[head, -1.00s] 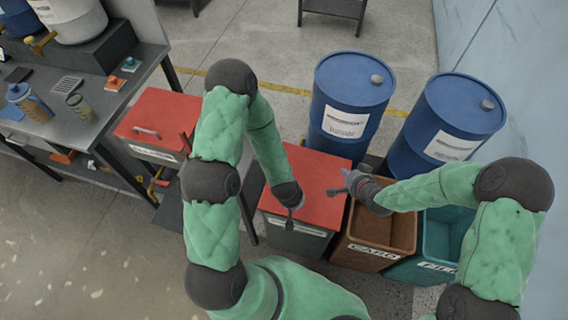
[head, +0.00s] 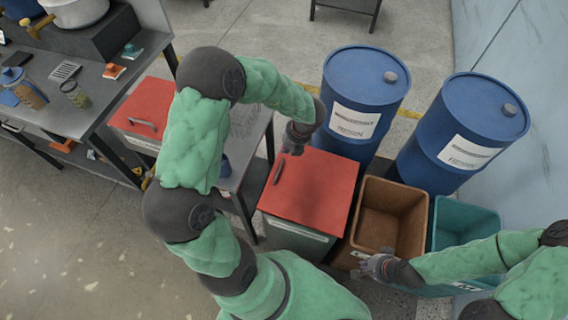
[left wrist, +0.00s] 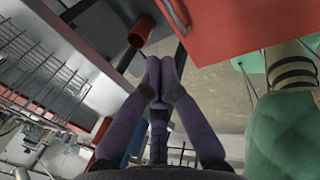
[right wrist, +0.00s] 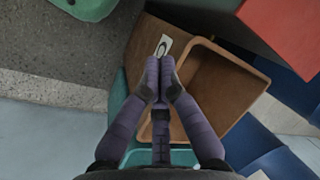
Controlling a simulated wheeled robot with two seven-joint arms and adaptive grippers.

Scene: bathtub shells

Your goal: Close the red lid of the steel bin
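The steel bin (head: 297,236) stands left of the brown bin. Its red lid (head: 315,190) lies flat over the top and looks closed, with a dark handle (head: 279,172) near its left edge. The lid and handle also show at the top of the left wrist view (left wrist: 240,25). My left gripper (head: 293,146) is by the lid's far left corner, shut and empty; I cannot tell whether it touches the lid. My right gripper (head: 366,266) is shut and empty near the front edge of the brown bin, away from the lid.
The open brown bin (head: 427,200) and teal bin (head: 490,222) stand to the right. Two blue drums (head: 365,85) (head: 480,110) stand behind. Another red-lidded box (head: 150,100) is at left beside a cluttered workbench (head: 55,125). Floor at lower left is clear.

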